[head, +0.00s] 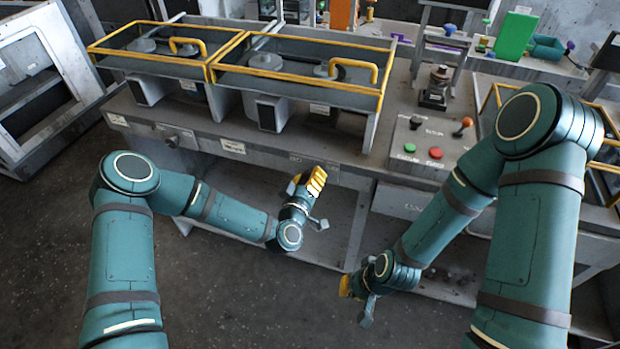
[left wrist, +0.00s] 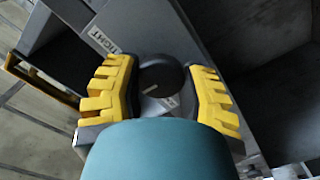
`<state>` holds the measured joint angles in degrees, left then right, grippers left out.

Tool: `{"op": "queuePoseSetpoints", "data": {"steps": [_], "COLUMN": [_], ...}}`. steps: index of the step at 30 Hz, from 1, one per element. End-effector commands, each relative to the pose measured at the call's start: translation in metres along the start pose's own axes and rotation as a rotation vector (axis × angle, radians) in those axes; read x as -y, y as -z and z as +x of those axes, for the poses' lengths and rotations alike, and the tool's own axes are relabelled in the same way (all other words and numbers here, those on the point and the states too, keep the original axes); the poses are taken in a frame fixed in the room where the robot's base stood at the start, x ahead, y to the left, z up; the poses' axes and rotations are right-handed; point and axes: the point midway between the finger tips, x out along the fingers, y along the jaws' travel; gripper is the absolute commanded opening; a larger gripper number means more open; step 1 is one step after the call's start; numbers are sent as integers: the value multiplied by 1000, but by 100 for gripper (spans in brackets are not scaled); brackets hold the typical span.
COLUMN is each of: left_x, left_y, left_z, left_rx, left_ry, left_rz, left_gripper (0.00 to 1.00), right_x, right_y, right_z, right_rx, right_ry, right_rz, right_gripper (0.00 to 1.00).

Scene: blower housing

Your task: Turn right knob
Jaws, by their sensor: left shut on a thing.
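The right knob (left wrist: 163,75) is a round dark knob on the grey front panel, with a small white mark on it. A partly covered label (left wrist: 102,41) ending in "IGHT" is beside it. My left gripper (head: 314,182) is at the front of the bench, and its yellow fingers are shut on the knob from both sides. In the head view the gripper hides the knob. My right gripper (head: 347,286) hangs low in front of the bench, away from the knob. Its fingers are too small and turned away to show how far they are open.
Another knob (head: 173,138) is on the panel further left. Two yellow-framed housings (head: 300,85) stand on the bench above. A control box (head: 425,150) with green and red buttons is to the right. The floor (head: 235,300) between my arms is clear.

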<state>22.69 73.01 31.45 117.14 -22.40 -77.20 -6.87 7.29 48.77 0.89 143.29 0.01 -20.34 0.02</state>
Motion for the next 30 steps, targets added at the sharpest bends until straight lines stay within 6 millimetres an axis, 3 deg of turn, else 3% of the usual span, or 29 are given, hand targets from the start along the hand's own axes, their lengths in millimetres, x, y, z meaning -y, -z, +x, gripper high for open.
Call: {"op": "queuePoseSetpoints", "data": {"steps": [11,12,14,15,25,30], "left_x": [0,0,0,0,0,0], "left_y": [0,0,0,0,0,0], "left_z": [0,0,0,0,-2,-20], "left_rx": [-1,-1,-1,-1,0,2], "left_ry": [-1,-1,-1,-1,0,-1], "left_rz": [-5,-5,-5,-5,-5,-5], "left_gripper": [8,50,71,76,76,76], "right_x": [0,0,0,0,0,0], "right_y": [0,0,0,0,0,0], "right_z": [0,0,0,0,0,0], "right_rx": [-1,-1,-1,0,0,0], "right_ry": [0,0,0,0,0,0], "right_rz": [0,0,0,0,0,0], "right_gripper": [0,0,0,0,0,0]}}
